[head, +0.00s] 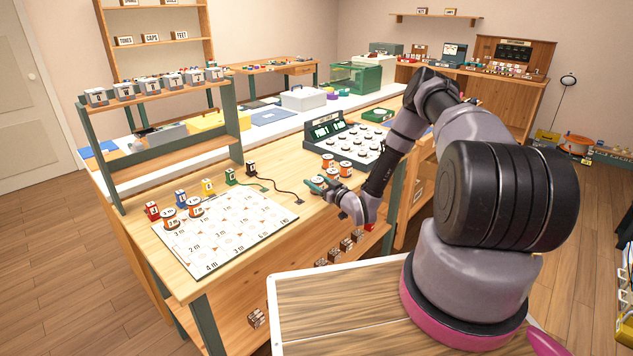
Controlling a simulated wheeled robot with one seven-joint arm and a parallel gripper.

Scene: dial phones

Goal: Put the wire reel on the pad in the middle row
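A white sheet (262,232) with rows of printed pads lies on the wooden bench. Its near edge has length labels such as 4 m. Two wire reels, one brown-orange (169,219) and another (195,208), stand at its far left corner. Three more orange reels with white tops (328,160) (345,168) (331,172) stand in a cluster right of the sheet. My gripper (318,185), with teal fingers, is low over the bench just in front of this cluster. Whether it holds anything is too small to tell.
Small coloured blocks (208,188) stand along the sheet's far edge, with a black cable (280,190) nearby.

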